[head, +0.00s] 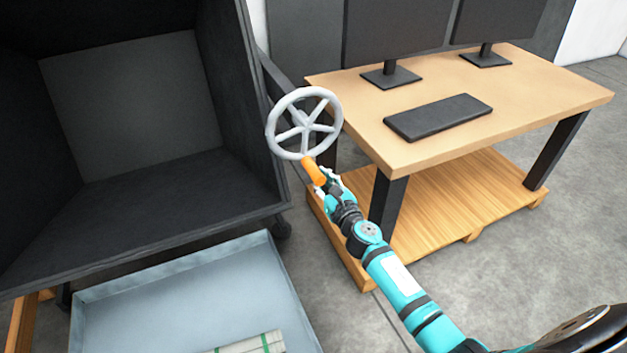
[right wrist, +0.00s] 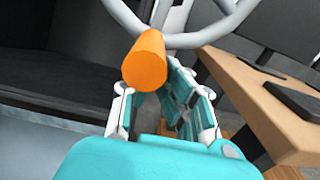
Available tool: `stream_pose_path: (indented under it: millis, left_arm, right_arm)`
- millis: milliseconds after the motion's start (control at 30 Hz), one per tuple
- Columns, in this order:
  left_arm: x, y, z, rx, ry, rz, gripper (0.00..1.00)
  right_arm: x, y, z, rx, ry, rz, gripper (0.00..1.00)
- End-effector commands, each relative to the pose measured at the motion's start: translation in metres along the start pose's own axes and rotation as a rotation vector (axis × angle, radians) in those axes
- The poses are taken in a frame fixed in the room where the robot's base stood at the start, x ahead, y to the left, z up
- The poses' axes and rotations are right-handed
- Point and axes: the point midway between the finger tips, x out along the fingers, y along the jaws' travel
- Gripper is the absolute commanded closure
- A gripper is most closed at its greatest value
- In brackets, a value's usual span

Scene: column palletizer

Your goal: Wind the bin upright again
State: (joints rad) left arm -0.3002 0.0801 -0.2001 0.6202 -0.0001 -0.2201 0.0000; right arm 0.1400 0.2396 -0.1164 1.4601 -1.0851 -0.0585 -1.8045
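The large black bin (head: 235,190) fills the left of the head view, leaning with its open side facing forward and down. A grey five-spoked handwheel (head: 283,136) is at the bin's right side. Its orange handle (head: 314,171) sticks out at the wheel's lower edge. My right gripper (head: 328,180) is at this handle. In the right wrist view the fingers (right wrist: 155,105) are apart, and the orange handle (right wrist: 146,62) lies between or just beyond their tips. I see no clear grip on it. My left gripper is not in view.
A blue-grey tray (head: 180,285) stands below the bin's open side, with a green-strapped bundle (head: 250,344) in it. A wooden desk (head: 420,140) with monitors and a black keyboard (head: 438,117) stands close right of the wheel. A wooden pallet (head: 450,205) lies under the desk.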

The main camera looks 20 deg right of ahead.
Motion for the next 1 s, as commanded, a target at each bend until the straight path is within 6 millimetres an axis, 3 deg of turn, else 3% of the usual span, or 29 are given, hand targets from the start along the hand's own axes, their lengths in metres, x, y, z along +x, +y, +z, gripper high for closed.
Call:
stream_pose_path:
  millis: [1000]
  left_arm:
    - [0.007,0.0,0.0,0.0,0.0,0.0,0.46]
  right_arm:
    - [0.002,-0.057,0.008,0.0,-0.01,0.005,1.0]
